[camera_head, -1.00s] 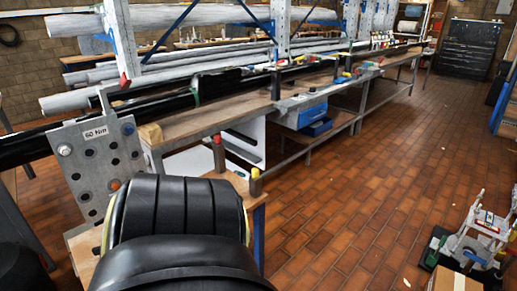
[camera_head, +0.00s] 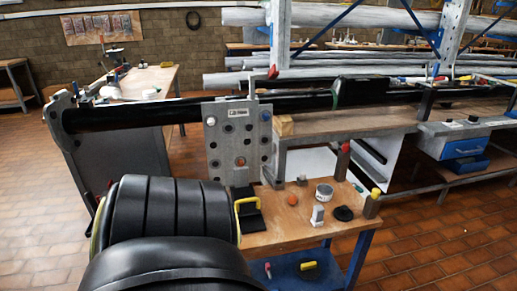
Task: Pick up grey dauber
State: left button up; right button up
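A small wooden-topped table (camera_head: 275,235) stands right of centre. On it is an upright light grey piece (camera_head: 318,216) near the front. A smaller grey piece (camera_head: 302,180) stands further back. Either could be the grey dauber; I cannot tell which at this size. Beside them are a round tin (camera_head: 324,193), a flat black disc (camera_head: 344,213) and an orange-red round piece (camera_head: 292,199). Neither of my grippers is in view. My own black arm links fill the lower left and hide the table's left part.
A yellow-handled black object (camera_head: 249,212) lies at the table's left. Posts with red (camera_head: 342,158) and yellow (camera_head: 371,204) tops stand at its right edge. The tiled floor at right is clear.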

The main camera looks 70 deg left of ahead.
aim_at(317, 220)
jog(key=u, duration=2.05)
